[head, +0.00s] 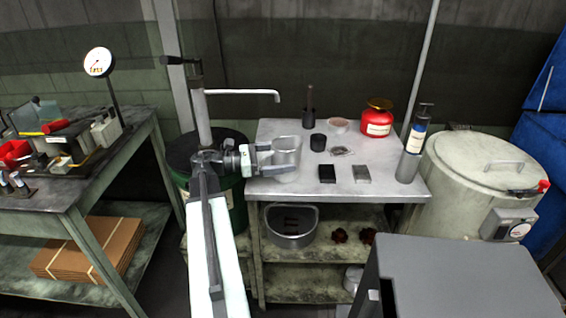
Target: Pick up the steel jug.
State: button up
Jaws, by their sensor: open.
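A grey cabinet (460,270) stands front right.

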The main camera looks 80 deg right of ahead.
jog(key=shift+s+d, duration=0.1)
jog(key=shift+s, duration=0.2)
jog(key=shift+w, duration=0.1)
jog(key=c, duration=1.6)
jog(key=shift+r, duration=0.1)
notch_tip(320, 180, up, 10)
jog(key=p, duration=1)
